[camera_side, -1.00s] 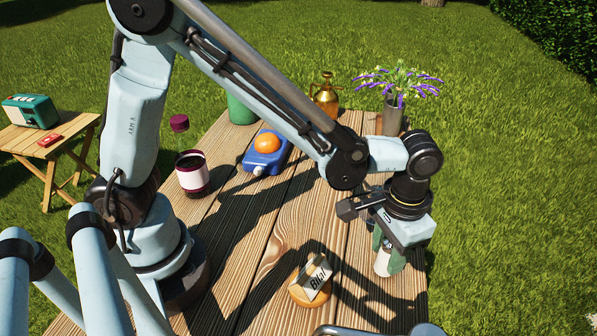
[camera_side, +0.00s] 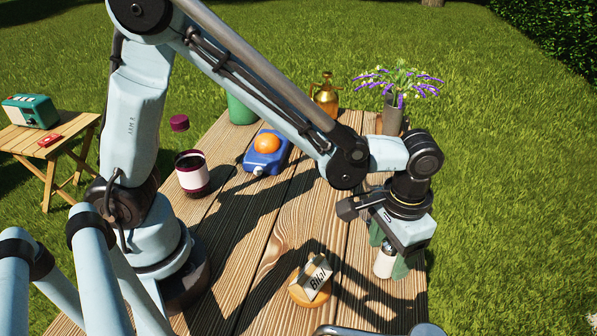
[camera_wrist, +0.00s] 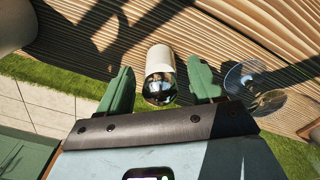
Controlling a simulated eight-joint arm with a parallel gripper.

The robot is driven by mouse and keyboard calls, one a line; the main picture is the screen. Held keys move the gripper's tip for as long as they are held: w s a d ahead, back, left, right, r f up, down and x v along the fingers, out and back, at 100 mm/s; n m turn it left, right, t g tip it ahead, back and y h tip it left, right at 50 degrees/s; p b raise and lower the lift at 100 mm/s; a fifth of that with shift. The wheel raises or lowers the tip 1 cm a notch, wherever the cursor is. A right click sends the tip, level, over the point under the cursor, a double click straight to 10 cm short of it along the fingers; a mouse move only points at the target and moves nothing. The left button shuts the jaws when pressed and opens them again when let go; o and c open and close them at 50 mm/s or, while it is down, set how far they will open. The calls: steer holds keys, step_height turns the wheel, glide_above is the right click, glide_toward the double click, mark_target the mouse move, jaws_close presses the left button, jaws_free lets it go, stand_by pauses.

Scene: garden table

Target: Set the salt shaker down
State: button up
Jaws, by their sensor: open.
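The salt shaker (camera_side: 384,262), a pale cylinder with a shiny metal top, stands upright on the wooden table near its right edge. In the wrist view the salt shaker (camera_wrist: 160,72) shows between the two green fingers. My gripper (camera_side: 390,258) is low around the shaker, and in the wrist view my gripper (camera_wrist: 161,88) is open, with a visible gap between each finger and the shaker. The shaker's far side is hidden.
A flower vase (camera_side: 392,118), golden bottle (camera_side: 326,97) and blue device (camera_side: 265,160) with an orange ball stand farther back. Clear glass discs (camera_wrist: 247,79) lie right of the fingers in the wrist view.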

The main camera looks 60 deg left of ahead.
step_height(320, 180, up, 11)
steer(key=shift+r, duration=0.2)
steer(key=shift+a+r, duration=0.15)
steer(key=shift+r, duration=0.05)
steer(key=s+a+n+t, duration=0.1)
steer(key=s+a+t, duration=0.1)
steer(key=a, duration=0.7)
steer(key=s+a+f+n+t, duration=0.1)
steer(key=s+a+t, duration=0.1)
steer(key=a+t, duration=0.3)
steer(key=a, duration=0.4)
steer(key=shift+s+a, duration=0.15)
steer(key=shift+a, duration=0.25)
steer(key=shift+f, duration=0.1)
